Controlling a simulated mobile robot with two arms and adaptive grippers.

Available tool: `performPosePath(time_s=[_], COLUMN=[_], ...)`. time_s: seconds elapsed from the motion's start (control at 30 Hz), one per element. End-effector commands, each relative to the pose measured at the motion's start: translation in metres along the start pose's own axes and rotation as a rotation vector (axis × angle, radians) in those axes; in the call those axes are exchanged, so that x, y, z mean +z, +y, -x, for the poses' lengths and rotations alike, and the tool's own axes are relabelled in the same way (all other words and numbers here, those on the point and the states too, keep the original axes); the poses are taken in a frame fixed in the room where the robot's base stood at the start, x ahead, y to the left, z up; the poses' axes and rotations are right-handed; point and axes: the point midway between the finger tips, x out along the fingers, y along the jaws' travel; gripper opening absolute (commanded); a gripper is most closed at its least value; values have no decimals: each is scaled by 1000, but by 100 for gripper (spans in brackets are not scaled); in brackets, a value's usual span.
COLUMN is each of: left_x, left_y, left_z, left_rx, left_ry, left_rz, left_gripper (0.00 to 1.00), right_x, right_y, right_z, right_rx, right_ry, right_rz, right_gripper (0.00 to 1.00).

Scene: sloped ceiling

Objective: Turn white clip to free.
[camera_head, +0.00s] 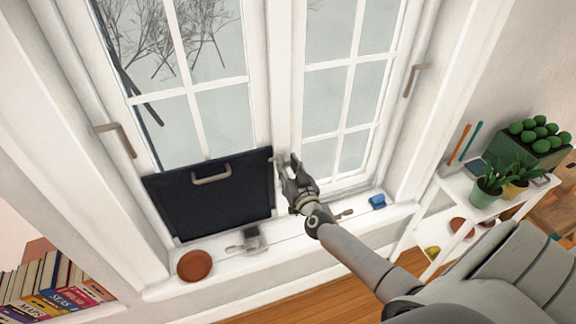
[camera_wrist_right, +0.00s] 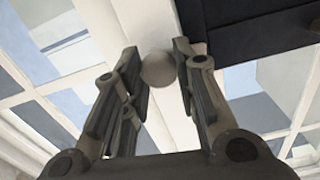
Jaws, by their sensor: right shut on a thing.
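My left gripper is not in view.
The dark panel has a pale handle (camera_head: 212,177) and covers the lower left pane. The sill holds a brown saucer (camera_head: 195,265), a grey metal fitting (camera_head: 251,239) and a blue item (camera_head: 377,201). A white shelf (camera_head: 460,190) with plants stands at right, books (camera_head: 55,283) at lower left.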

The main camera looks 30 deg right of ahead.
Motion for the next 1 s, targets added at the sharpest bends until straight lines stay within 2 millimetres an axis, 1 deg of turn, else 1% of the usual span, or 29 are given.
performPosePath(time_s=[0.17, 0.37, 1.0], left_x=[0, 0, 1], left_y=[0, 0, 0], left_z=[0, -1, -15], left_rx=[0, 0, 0], left_ry=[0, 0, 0], left_rz=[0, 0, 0], left_gripper=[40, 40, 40], right_x=[1, 1, 3], right_y=[0, 1, 2], right_z=[0, 0, 0], right_rx=[0, 1, 1], right_ry=[-1, -1, 0], right_rz=[-77, -229, -838], right_gripper=[3, 3, 3])
